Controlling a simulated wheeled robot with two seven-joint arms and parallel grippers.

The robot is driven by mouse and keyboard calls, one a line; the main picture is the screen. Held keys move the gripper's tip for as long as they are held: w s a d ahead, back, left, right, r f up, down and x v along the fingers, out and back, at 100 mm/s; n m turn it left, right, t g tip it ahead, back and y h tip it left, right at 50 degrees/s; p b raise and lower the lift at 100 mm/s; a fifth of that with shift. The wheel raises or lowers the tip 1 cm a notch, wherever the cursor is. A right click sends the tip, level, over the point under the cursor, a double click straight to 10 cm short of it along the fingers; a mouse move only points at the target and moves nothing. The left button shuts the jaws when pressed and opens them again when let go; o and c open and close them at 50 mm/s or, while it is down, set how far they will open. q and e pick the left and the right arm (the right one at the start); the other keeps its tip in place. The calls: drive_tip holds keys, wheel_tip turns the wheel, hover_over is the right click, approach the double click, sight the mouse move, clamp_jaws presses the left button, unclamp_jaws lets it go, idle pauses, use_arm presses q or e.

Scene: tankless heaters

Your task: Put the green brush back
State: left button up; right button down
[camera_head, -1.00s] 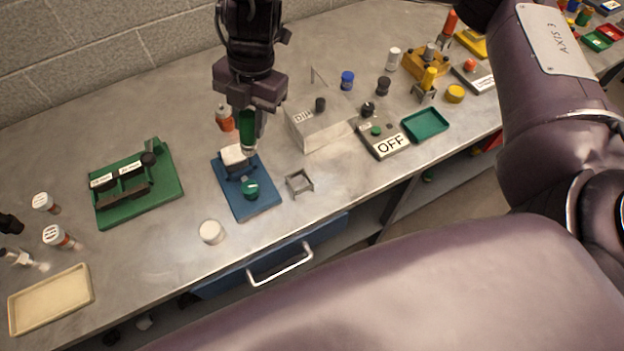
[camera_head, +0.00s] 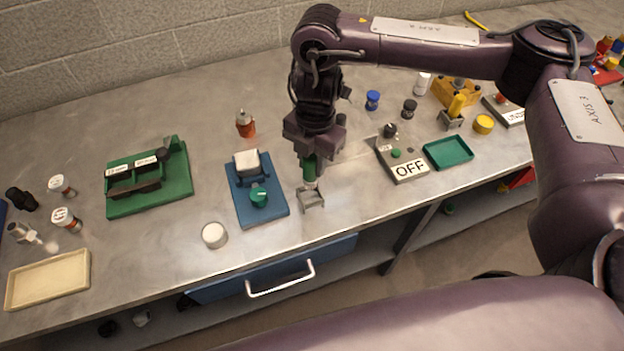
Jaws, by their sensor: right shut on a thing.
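The green brush (camera_head: 309,170) hangs upright in my right gripper (camera_head: 309,155), which is shut on its upper part. Its lower end is just above or at the small square metal holder (camera_head: 312,200) on the bench. I cannot tell whether the tip has entered the holder. My left gripper is out of view.
A blue stand with a white block and green knob (camera_head: 259,197) is just left of the holder. A white round cap (camera_head: 214,235) lies near the bench edge. A panel marked OFF (camera_head: 403,161) and a green tray (camera_head: 448,153) stand to the right.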

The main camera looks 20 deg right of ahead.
sight(311, 180)
wheel_tip(311, 180, down, 4)
drive_tip(key=shift+a+r, duration=0.1)
drive_tip(key=shift+r, duration=0.1)
drive_tip(key=shift+f+b, duration=0.35)
drive_tip(key=shift+f, duration=1.45)
drive_tip(key=shift+f, duration=0.1)
drive_tip(key=c, duration=1.1)
unclamp_jaws()
drive_tip(key=shift+r, duration=0.25)
drive_tip(key=r, duration=0.7)
drive_tip(key=d+r, duration=0.1)
drive_tip(key=r, duration=0.3)
drive_tip(key=shift+w+r, duration=0.35)
drive_tip(key=shift+f, duration=0.1)
